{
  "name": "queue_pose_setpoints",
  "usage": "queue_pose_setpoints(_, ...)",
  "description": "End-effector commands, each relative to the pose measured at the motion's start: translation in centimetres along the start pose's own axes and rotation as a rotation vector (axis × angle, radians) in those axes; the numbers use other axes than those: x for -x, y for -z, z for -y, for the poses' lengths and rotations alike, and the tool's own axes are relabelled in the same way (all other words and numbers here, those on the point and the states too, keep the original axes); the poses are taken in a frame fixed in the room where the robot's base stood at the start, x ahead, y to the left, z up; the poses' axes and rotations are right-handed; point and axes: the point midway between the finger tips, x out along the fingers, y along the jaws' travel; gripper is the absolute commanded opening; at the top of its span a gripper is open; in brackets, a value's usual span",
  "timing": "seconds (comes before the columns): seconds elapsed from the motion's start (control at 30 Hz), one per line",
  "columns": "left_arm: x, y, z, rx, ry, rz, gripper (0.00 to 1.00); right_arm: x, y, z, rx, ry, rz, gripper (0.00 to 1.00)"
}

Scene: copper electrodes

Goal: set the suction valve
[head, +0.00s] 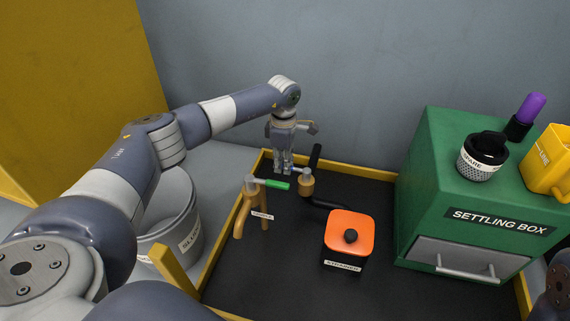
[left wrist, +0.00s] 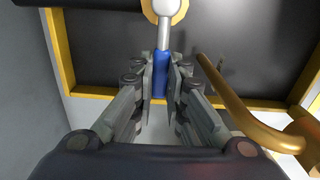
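My left gripper (head: 284,170) points down at the back of the black tray, beside the brass pipework. In the left wrist view its two fingers (left wrist: 161,85) are close together on either side of a blue lever handle (left wrist: 160,75), with no clear gap. The blue handle sits on a pale metal stem running to a round brass fitting (left wrist: 181,12). In the head view the gripper hides this handle. A green-handled lever (head: 275,184) lies just in front, on a brass stand with a label too small to read. A brass fitting (head: 306,186) with a black pipe stands to the right.
The yellow-rimmed black tray (head: 300,270) holds a black pot with an orange lid (head: 349,232). A grey bucket (head: 170,215) stands left. The wall is close behind.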

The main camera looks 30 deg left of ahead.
Motion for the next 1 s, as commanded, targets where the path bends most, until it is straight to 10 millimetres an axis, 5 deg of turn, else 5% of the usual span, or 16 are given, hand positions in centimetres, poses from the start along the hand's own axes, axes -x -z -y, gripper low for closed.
queue_pose_setpoints(0.1,0.0,0.0,0.1,0.008,-0.001,0.0,0.33,-0.1,0.0,0.0,0.0,0.0,0.0,0.4)
queue_pose_setpoints(0.47,0.2,0.0,0.1,0.01,0.0,0.0,0.33,-0.3,-0.1,-0.1,0.0,0.0,0.0,0.4)
queue_pose_setpoints(1.0,5.4,0.0,0.1,0.011,0.001,0.0,0.33,-4.8,-0.9,-0.7,0.0,0.0,0.0,0.4)
